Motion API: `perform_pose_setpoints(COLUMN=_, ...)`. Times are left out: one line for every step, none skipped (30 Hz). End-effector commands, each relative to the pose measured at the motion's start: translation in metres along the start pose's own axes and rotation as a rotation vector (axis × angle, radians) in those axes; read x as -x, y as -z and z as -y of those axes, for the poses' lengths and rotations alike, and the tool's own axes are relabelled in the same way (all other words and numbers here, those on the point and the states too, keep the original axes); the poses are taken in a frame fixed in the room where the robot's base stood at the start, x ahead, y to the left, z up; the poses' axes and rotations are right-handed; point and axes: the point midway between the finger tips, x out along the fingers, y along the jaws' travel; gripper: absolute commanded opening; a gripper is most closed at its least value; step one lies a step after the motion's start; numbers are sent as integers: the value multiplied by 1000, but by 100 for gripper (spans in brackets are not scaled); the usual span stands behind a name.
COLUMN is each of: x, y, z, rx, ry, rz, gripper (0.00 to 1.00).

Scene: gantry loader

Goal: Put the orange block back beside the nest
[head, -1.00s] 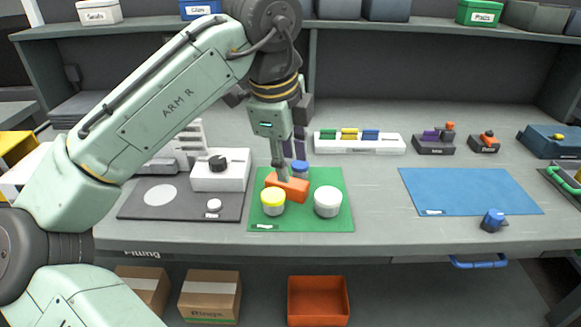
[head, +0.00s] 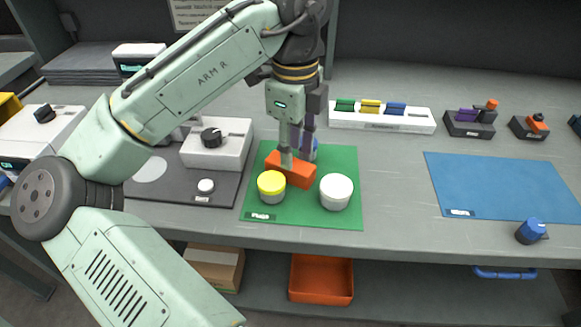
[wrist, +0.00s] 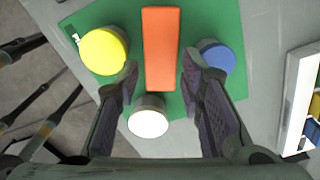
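The orange block (head: 290,170) lies among three round pieces over the green mat (head: 340,218): yellow-topped (head: 271,186), white (head: 336,191) and blue (head: 314,150), the last partly hidden. In the wrist view the block (wrist: 160,48) runs lengthwise between the yellow piece (wrist: 104,50) and the blue piece (wrist: 215,57), with the white piece (wrist: 148,122) near its end. I cannot tell whether the block touches them. My gripper (head: 297,157) points down over the block. It is open, with fingertips (wrist: 160,72) on either side of the block and visible gaps. No part is labelled as the nest.
A white tray (head: 380,124) with coloured pieces stands behind the mat. A dark mat with a white device (head: 215,152) is on the left. A blue mat (head: 500,190) lies to the right, bare. An orange bin (head: 320,285) sits below the bench.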

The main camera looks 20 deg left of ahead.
Motion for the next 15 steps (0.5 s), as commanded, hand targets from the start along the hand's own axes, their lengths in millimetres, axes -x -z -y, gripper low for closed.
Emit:
perform_pose_setpoints(x=-5, y=1, z=0, rx=-2, ry=-2, rz=-2, gripper=35)
perform_pose_setpoints(x=-9, y=2, z=0, rx=-3, ry=-2, rz=-4, gripper=35)
perform_pose_setpoints(x=-15, y=3, z=0, rx=-3, ry=-2, rz=-4, gripper=35)
perform_pose_setpoints(x=-20, y=3, z=0, rx=-4, ry=-2, rz=-5, gripper=35)
perform_pose_setpoints(x=-24, y=4, z=0, rx=-4, ry=-2, rz=-5, gripper=35)
perform_pose_setpoints(x=-30, y=4, z=0, rx=-4, ry=-1, rz=-5, gripper=35)
perform_pose_setpoints(x=-34, y=4, z=-1, rx=-1, ry=-2, rz=-2, gripper=35)
perform_pose_setpoints(x=-38, y=3, z=-1, rx=0, ry=-2, rz=-1, gripper=35)
perform_pose_setpoints(x=-42, y=3, z=-1, rx=0, ry=-2, rz=0, gripper=35)
perform_pose_setpoints(x=-45, y=3, z=0, rx=0, ry=-1, rz=0, gripper=35)
perform_pose_setpoints(x=-47, y=3, z=0, rx=0, ry=-1, rz=0, gripper=35)
perform_pose_setpoints(x=-48, y=4, z=0, rx=-1, ry=-1, rz=0, gripper=35)
perform_pose_setpoints(x=-49, y=4, z=0, rx=-1, ry=-1, rz=0, gripper=35)
perform_pose_setpoints(x=-50, y=4, z=0, rx=-1, ry=0, rz=0, gripper=35)
perform_pose_setpoints(x=-50, y=4, z=0, rx=-1, ry=0, rz=0, gripper=35)
